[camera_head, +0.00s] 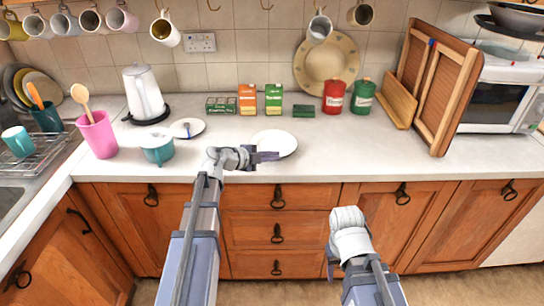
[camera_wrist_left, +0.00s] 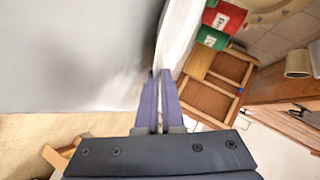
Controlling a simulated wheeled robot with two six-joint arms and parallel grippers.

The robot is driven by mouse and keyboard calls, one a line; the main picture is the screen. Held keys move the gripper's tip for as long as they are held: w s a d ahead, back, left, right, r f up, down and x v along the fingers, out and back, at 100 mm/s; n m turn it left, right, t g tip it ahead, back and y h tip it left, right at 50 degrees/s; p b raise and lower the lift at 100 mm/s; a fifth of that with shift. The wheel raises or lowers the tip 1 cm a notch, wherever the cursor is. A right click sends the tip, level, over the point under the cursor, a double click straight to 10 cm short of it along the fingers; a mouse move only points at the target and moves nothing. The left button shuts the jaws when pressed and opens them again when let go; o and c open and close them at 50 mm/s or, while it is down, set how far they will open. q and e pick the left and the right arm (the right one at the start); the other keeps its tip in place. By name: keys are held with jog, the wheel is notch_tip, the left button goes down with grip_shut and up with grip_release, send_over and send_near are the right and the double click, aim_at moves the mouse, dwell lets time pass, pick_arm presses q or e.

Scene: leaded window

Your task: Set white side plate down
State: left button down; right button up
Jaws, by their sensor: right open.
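The white side plate (camera_head: 276,140) is at the front middle of the counter in the head view, with its near edge at my left gripper (camera_head: 268,156). In the left wrist view the plate (camera_wrist_left: 181,32) shows nearly edge-on, and the fingers (camera_wrist_left: 160,92) are close together with its rim between their tips. I cannot tell whether the plate touches the counter (camera_head: 330,160). My right gripper (camera_head: 332,268) is open, low in front of the cabinets, away from the plate; its fingertips are mostly hidden.
A teal pot (camera_head: 158,150) and a small plate (camera_head: 187,128) with a utensil stand left of my left gripper. Boxes (camera_head: 248,99) and red and green canisters (camera_head: 333,97) are behind. The counter to the right is clear up to the wooden rack (camera_head: 444,95).

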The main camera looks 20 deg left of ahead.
pick_arm(q)
jog(key=shift+f+b, duration=0.35)
jog(key=shift+f, duration=0.05)
jog(key=c, duration=1.1)
grip_release()
jog(key=shift+r, duration=0.1)
jog(key=shift+o, duration=0.6)
jog(key=shift+s, duration=0.1)
jog(key=shift+p+v, duration=1.6)
jog(key=shift+v, duration=2.2)
